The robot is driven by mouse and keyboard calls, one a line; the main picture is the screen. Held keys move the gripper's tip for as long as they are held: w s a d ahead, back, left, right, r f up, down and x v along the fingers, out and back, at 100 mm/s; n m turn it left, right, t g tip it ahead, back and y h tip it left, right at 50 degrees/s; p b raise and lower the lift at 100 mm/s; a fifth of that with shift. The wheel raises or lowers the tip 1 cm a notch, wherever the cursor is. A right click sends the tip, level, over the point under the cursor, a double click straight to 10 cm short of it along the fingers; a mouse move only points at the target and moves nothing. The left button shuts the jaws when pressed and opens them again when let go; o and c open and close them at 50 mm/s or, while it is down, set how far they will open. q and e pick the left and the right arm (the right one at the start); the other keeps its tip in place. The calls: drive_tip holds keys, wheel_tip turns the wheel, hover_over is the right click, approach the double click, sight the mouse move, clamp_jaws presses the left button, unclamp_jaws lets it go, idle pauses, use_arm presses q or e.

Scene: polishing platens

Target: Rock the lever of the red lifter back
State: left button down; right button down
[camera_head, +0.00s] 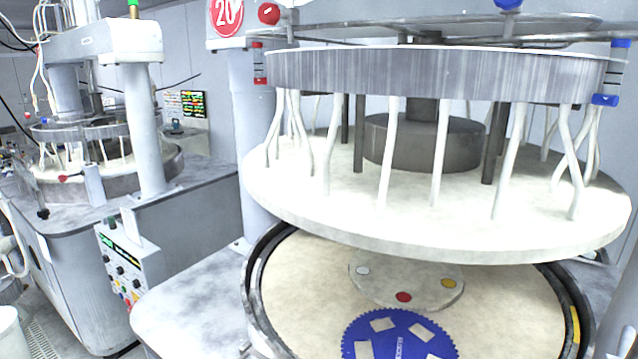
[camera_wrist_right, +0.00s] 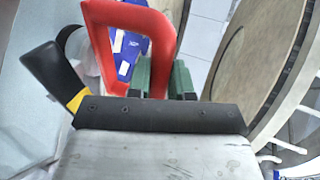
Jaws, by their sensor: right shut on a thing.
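In the right wrist view, the red lifter (camera_wrist_right: 162,42) shows as a thick red loop handle. My right gripper (camera_wrist_right: 164,77), with green fingertips, is shut on the lower right side of this loop. A black lever-like handle (camera_wrist_right: 52,72) with a yellow band at its lower end leans up to the left, beside the loop. Its lower end is hidden behind the dark gripper body, so I cannot tell whether it is joined to the lifter. Neither the lifter nor my grippers show in the head view.
The head view shows a large round upper platen (camera_head: 300,205) raised over a lower platen (camera_head: 510,310). A blue toothed disc (camera_head: 383,341) lies on the lower platen. A control box (camera_head: 125,262) stands at left. In the wrist view, a round rim (camera_wrist_right: 255,60) is at right.

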drive_tip(key=shift+s+a+r, duration=0.1)
drive_tip(key=shift+s+a, duration=0.15)
drive_tip(key=shift+s, duration=0.5)
drive_tip(key=shift+s+a+r, duration=0.1)
drive_tip(key=shift+s+a, duration=0.1)
drive_tip(key=shift+s, duration=0.55)
drive_tip(key=shift+f, duration=0.1)
